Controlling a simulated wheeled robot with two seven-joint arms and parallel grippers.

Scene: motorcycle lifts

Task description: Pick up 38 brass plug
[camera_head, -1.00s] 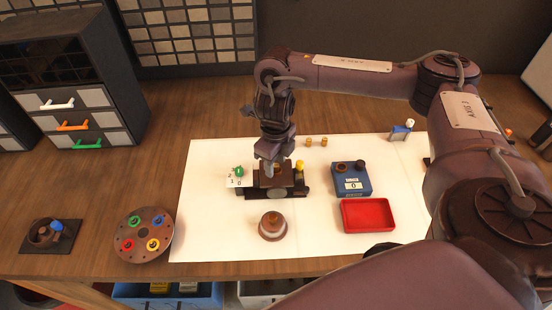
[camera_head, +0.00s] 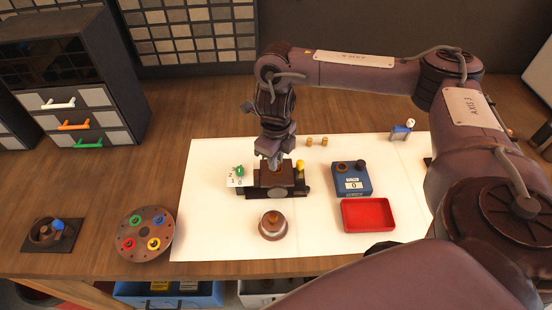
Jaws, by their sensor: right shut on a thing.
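My right gripper (camera_head: 273,164) points down over the dark brown block (camera_head: 277,181) near the middle of the white mat. It is shut on a small brass-coloured piece, which looks like a brass plug and is mostly hidden by the fingers. I cannot tell whether the piece still touches the block. Two other small brass plugs (camera_head: 309,142) (camera_head: 324,142) stand apart on the mat, behind and to the right of the block. Their markings are too small to read. My left gripper is not in view.
A blue counter box (camera_head: 352,186) and a red tray (camera_head: 368,229) stand right of the block. A round brown-and-white piece (camera_head: 273,230) is in front. A disc with coloured rings (camera_head: 131,249) lies at left. The white mat (camera_head: 205,225) is clear at its left front.

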